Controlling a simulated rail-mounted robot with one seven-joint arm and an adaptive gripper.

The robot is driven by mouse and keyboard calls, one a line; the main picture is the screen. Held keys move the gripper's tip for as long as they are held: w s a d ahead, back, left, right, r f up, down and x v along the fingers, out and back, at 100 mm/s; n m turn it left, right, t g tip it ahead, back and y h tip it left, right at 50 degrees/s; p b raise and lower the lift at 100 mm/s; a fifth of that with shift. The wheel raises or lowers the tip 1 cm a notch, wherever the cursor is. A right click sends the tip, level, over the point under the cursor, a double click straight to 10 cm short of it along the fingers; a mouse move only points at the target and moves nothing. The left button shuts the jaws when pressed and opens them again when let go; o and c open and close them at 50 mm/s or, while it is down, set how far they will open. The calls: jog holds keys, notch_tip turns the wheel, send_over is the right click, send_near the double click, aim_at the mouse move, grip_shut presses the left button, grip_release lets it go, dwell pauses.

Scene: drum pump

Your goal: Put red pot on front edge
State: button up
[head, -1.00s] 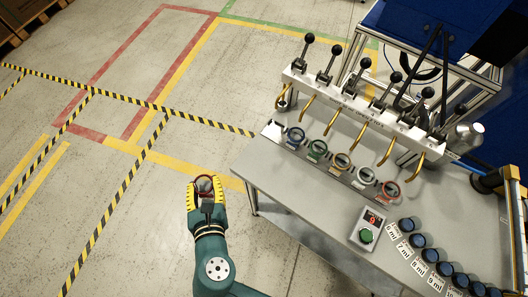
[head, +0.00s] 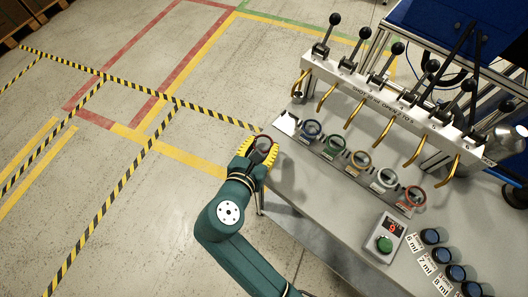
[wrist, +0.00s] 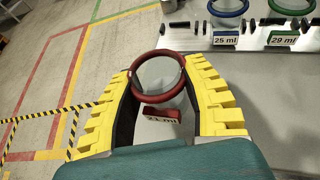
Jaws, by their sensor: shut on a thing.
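The red pot (wrist: 157,88) has a dark red rim, a clear body and a red "21 ml" tag. My gripper (wrist: 158,80) is shut around it, with a yellow ribbed finger on each side. In the head view, the pot (head: 263,143) is upright between the fingers of my gripper (head: 260,149), at the left corner of the grey table. The table's front edge (head: 296,226) runs down to the right from there. I cannot tell the pot's height above the table.
A row of pots with coloured rims stands behind, including blue (head: 311,129), green (head: 335,143) and orange-red (head: 415,195). Levers and brass spouts (head: 355,108) rise above them. A control box (head: 384,238) and dark-capped containers (head: 430,236) stand right. The front strip between is clear.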

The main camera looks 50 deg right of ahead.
aim_at(263, 152)
notch_tip(263, 152, down, 3)
jog(key=shift+f+b, duration=0.1)
jog(key=shift+b, duration=0.3)
jog(key=shift+r, duration=0.2)
jog(key=o, duration=1.1)
jog(key=shift+f, duration=0.15)
